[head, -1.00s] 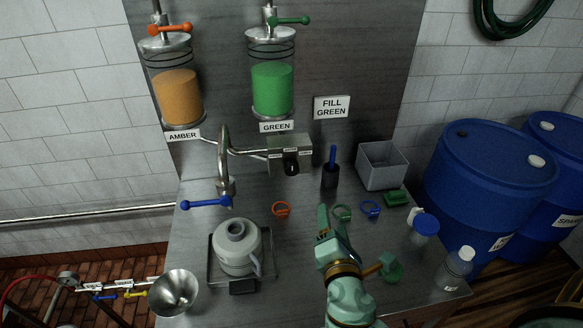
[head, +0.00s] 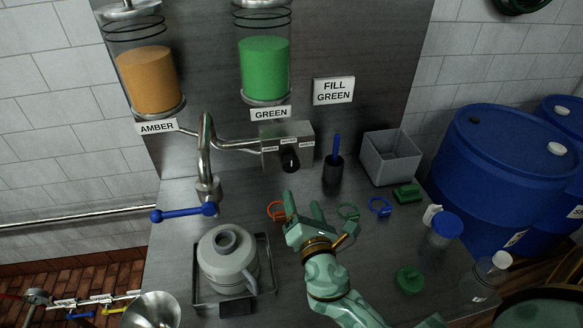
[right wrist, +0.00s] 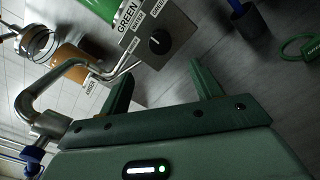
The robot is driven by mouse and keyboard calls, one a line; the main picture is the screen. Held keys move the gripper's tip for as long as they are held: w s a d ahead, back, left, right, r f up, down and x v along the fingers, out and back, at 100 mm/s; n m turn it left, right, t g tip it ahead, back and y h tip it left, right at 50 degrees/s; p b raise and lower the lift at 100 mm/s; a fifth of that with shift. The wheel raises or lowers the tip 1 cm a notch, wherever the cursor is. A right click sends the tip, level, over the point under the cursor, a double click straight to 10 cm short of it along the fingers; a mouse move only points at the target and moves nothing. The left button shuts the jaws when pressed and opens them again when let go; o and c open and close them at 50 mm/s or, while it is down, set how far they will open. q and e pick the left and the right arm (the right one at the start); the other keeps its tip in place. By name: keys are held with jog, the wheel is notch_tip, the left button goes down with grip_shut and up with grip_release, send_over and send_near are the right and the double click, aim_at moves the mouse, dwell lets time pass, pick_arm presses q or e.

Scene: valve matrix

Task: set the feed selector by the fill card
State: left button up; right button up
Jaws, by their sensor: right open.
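The feed selector is a black knob (head: 290,161) on a grey metal box (head: 270,155) on the back panel; the knob also shows in the right wrist view (right wrist: 159,41). The fill card (head: 334,91) reads "FILL GREEN". The amber tank (head: 149,80) is at left, the green tank (head: 264,68) beside it. My right gripper (head: 304,203) is open and empty, below the knob and apart from it, its fingers pointing toward the box. In the right wrist view, its two fingers (right wrist: 164,90) stand wide apart with the knob beyond them. My left gripper is not in view.
A curved spout with a blue lever (head: 184,212) stands left, above a grey jug (head: 229,262) on a tray. A black cup (head: 332,172) and grey bin (head: 390,157) stand right of the box.

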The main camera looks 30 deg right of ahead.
aim_at(291, 167)
jog(key=x, duration=1.2)
jog(key=shift+w+p, duration=0.3)
jog(key=c, duration=1)
